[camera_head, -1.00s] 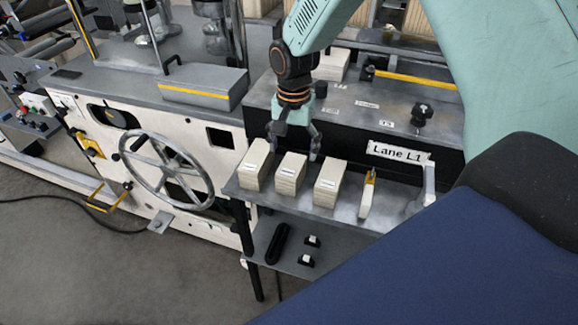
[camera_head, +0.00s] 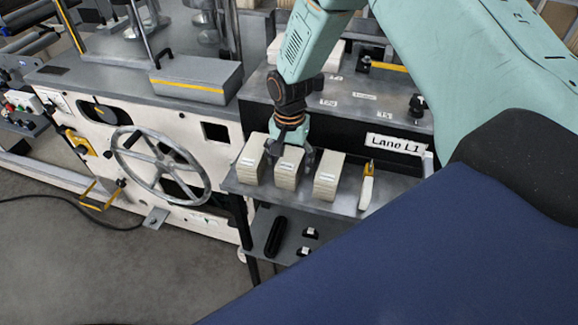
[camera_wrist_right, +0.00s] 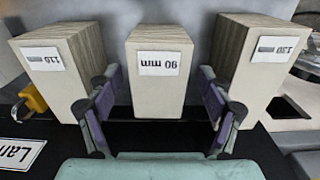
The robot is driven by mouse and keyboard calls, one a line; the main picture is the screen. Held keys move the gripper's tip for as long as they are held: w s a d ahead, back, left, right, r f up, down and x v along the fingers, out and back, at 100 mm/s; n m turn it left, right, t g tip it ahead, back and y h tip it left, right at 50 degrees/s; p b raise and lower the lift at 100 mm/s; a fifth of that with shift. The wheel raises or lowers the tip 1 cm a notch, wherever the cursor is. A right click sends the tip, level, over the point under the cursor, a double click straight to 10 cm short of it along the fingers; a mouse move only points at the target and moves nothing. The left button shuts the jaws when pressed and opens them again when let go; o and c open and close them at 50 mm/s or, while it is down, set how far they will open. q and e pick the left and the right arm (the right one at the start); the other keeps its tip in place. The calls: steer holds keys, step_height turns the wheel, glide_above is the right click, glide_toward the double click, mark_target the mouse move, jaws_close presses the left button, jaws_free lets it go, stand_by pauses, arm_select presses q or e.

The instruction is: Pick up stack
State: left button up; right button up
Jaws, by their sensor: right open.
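Three pale stacks stand upright in a row on a grey shelf (camera_head: 340,206). The middle stack (camera_head: 287,173) is labelled "90 mm", upside down in the right wrist view (camera_wrist_right: 158,95). The stack on the right in the head view (camera_head: 327,182) shows "110" in the wrist view (camera_wrist_right: 62,85). The left stack (camera_head: 250,165) shows "130" (camera_wrist_right: 262,70). My right gripper (camera_head: 291,157) is open and lowered over the middle stack. In the wrist view its purple-padded fingers (camera_wrist_right: 160,88) straddle this stack, with small gaps at its sides. My left gripper is out of view.
A yellow-and-white tool (camera_head: 366,187) lies on the shelf right of the stacks, near the "Lane L1" sign (camera_head: 394,144). Outer stacks stand close beside my fingers. A handwheel (camera_head: 160,165) is at left. A lower shelf (camera_head: 290,232) holds small black items.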

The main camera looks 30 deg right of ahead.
steer(key=shift+s+d, duration=0.1)
steer(key=shift+d, duration=0.05)
steer(key=shift+f, duration=0.1)
steer(key=c, duration=1.2)
steer(key=shift+c, duration=0.5)
